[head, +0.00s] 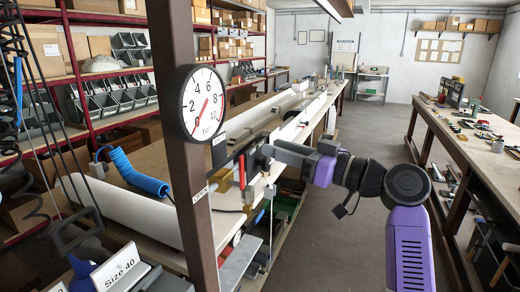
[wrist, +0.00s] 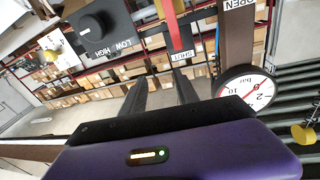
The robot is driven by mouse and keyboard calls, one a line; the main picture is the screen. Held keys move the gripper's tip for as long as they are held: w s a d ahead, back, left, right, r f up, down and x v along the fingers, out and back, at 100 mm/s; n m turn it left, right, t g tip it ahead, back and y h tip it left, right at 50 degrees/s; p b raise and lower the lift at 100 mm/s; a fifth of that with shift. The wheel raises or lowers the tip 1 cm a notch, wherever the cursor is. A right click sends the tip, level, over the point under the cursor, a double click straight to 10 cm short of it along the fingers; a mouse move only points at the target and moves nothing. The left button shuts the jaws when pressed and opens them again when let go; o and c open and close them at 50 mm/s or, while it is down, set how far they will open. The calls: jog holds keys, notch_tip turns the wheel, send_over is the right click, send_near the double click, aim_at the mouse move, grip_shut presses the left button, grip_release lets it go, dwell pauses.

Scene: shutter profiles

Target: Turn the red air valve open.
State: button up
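The red valve lever (head: 242,171) stands upright in the head view, just right of the brown post. In the wrist view the red lever (wrist: 171,22) has its end at the SHUT label (wrist: 182,55); the OPEN label (wrist: 238,4) is off to the right. The OPEN label (head: 200,195) also shows on the post in the head view. My gripper (wrist: 160,78) is open, with two dark fingers apart and nothing visible between them. The fingers point toward the lever; contact cannot be told. In the head view the fingers are partly lost among dark fittings.
A pressure gauge (head: 203,103) on the brown post (head: 181,170) has its needle near 0; it also shows in the wrist view (wrist: 245,92). A black HIGH/LOW knob box (wrist: 98,27) is left of the lever. A blue coiled hose (head: 138,177) lies behind the post. Floor right is clear.

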aim_at(243, 161)
jog(key=a+n+g, duration=0.1)
jog(key=a, duration=0.1)
jog(key=a+f+n+g+p, duration=0.1)
jog(key=a, duration=0.1)
jog(key=a+f+n+g+p, duration=0.1)
jog(key=a, duration=0.2)
jog(key=shift+s+a+f+y, duration=0.1)
jog(key=shift+s+f+y, duration=0.15)
jog(key=shift+y, duration=0.15)
jog(key=shift+p+x, duration=0.35)
jog(key=shift+x, duration=0.45)
jog(key=shift+f, duration=0.15)
jog(key=shift+c, duration=0.5)
grip_shut()
